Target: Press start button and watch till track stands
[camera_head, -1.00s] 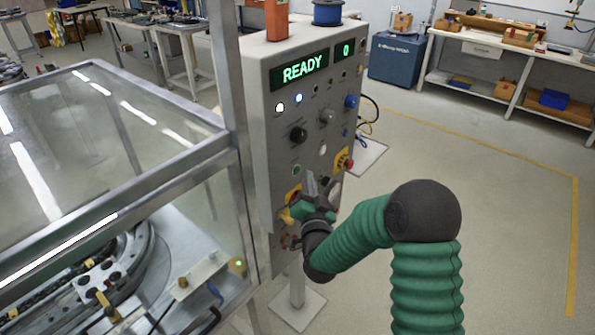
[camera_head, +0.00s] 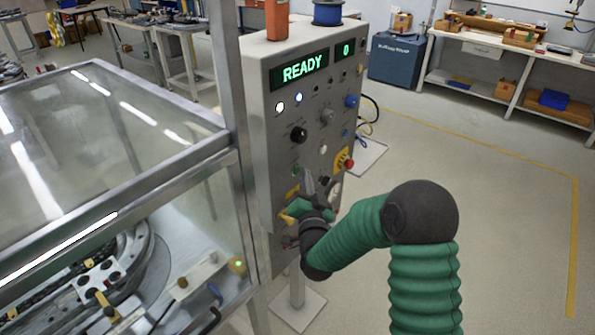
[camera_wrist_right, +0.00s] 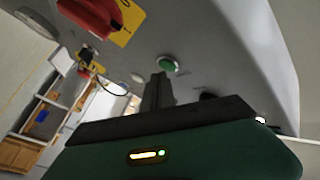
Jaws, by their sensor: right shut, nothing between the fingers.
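The grey control panel (camera_head: 275,133) stands in the middle of the head view. Its green display (camera_head: 300,68) reads READY, and a smaller one (camera_head: 345,49) reads 0. A small green button (camera_head: 297,170) sits low on its face; a green button with a pale rim also shows in the wrist view (camera_wrist_right: 168,65). Labels are too small to read. My right gripper (camera_head: 309,178) is shut and empty, fingertips just beside and below the green button, apparently not touching it. The fingers (camera_wrist_right: 158,92) point toward it in the wrist view. The ring track (camera_head: 120,270) lies under the clear cover at left. My left gripper is out of view.
A red emergency knob on a yellow plate (camera_head: 346,164) sits right of the fingers, and shows large in the wrist view (camera_wrist_right: 95,18). Black knobs (camera_head: 299,134) and lit white lamps are above. A metal frame post (camera_head: 228,90) stands left of the panel. Floor at right is open.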

